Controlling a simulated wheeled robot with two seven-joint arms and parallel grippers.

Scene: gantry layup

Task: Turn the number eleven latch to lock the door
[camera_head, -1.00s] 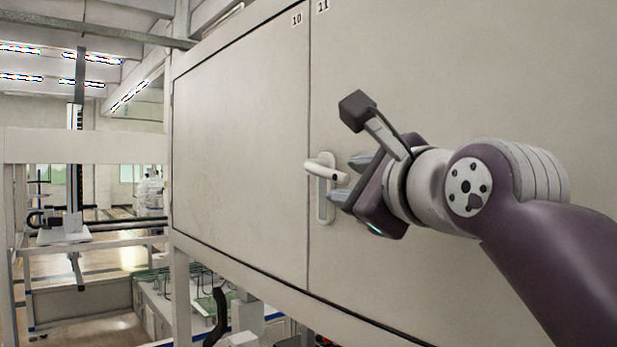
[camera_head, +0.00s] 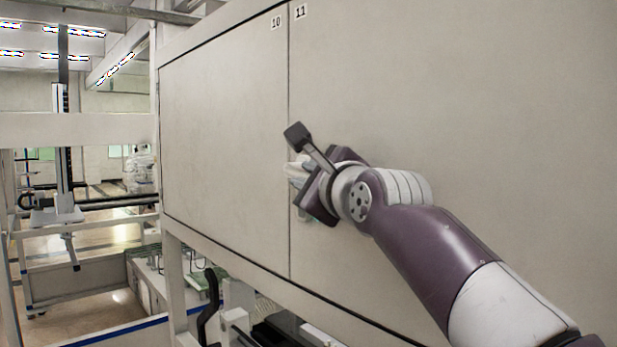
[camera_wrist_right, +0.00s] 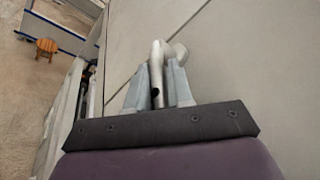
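The number eleven door (camera_head: 480,110) is a large pale panel, with its label at its upper left corner. Its white latch (camera_head: 297,170) is near the door's left edge, mostly hidden by my right gripper in the head view. My right gripper (camera_head: 304,185) is at the latch. In the right wrist view, the latch handle (camera_wrist_right: 157,62) lies between the two grey fingers of my right gripper (camera_wrist_right: 160,82), which are close against it on both sides. My left gripper is in neither view.
The number ten door (camera_head: 220,140) is flush beside it on the left, with a narrow seam between. A gantry (camera_head: 66,150) stands at the far left. Below the doors are a black curved part (camera_head: 209,305) and benches. A wooden stool (camera_wrist_right: 46,46) stands on the floor.

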